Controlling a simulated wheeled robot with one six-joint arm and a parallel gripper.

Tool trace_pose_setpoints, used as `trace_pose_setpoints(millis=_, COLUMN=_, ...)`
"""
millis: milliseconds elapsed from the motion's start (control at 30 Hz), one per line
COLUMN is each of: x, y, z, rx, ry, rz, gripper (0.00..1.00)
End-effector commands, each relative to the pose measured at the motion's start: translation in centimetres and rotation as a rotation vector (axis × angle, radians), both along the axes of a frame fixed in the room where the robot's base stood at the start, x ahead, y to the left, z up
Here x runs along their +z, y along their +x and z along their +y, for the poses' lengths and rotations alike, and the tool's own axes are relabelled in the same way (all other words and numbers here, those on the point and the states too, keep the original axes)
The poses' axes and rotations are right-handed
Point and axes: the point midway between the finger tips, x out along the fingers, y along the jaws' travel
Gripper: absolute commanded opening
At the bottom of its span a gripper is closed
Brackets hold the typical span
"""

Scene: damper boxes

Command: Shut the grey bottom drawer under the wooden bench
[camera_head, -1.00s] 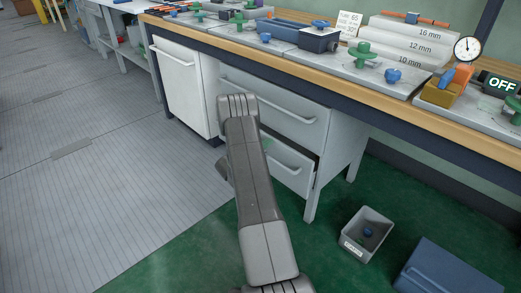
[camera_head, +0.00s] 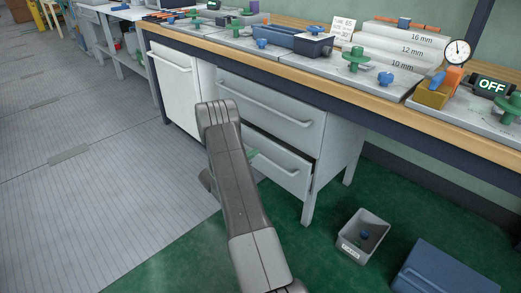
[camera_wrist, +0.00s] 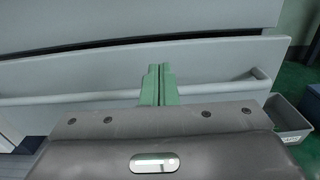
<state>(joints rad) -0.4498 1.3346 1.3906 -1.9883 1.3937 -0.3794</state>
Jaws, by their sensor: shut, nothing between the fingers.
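The grey bottom drawer (camera_head: 283,172) under the wooden bench (camera_head: 290,69) stands partly out, with a dark gap above its front. In the wrist view its front (camera_wrist: 215,62) fills the middle, with the bar handle (camera_wrist: 85,97) running across. My gripper (camera_wrist: 159,68) is shut and empty, its green fingers pointing at the drawer front near the middle of the handle. I cannot tell whether the fingertips touch the drawer. In the head view my arm hides most of the gripper; only a bit of green shows by the drawer (camera_head: 252,153).
A closed upper drawer (camera_head: 275,110) is above, and a white cabinet door (camera_head: 174,88) is to the left. A grey bin (camera_head: 362,236) and a blue box (camera_head: 445,270) stand on the green floor at right. The grey floor at left is clear.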

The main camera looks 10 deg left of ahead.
Motion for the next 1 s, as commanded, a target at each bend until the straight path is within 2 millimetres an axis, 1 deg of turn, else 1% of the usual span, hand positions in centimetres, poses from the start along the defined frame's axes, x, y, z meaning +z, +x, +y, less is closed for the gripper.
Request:
trace_pose_setpoints(millis=33, x=0.4, y=-1.0, z=0.9, rx=0.005, ry=0.0, rz=0.003, gripper=0.0)
trace_pose_setpoints(millis=200, x=0.3, y=-3.7, z=3.0, rx=0.003, ry=0.0, rz=0.003, gripper=0.0)
trace_pose_setpoints(millis=333, x=0.2, y=-4.9, z=4.0, rx=0.001, ry=-0.001, rz=0.001, gripper=0.0)
trace_pose_setpoints(millis=467, x=0.1, y=-5.7, z=4.3, rx=0.0, ry=-0.012, rz=0.011, gripper=0.0)
trace_pose_setpoints(millis=567, x=0.1, y=-6.3, z=3.6, rx=-0.004, ry=-0.086, rz=0.065, gripper=0.0)
trace_pose_setpoints(millis=667, x=0.1, y=-7.2, z=2.0, rx=-0.009, ry=-0.24, rz=0.185, gripper=0.0)
trace_pose_setpoints(millis=800, x=0.1, y=-9.3, z=-0.8, rx=-0.014, ry=-0.538, rz=0.419, gripper=0.0)
trace_pose_setpoints(millis=1000, x=0.2, y=-12.2, z=-4.1, rx=-0.011, ry=-0.938, rz=0.741, gripper=0.0)
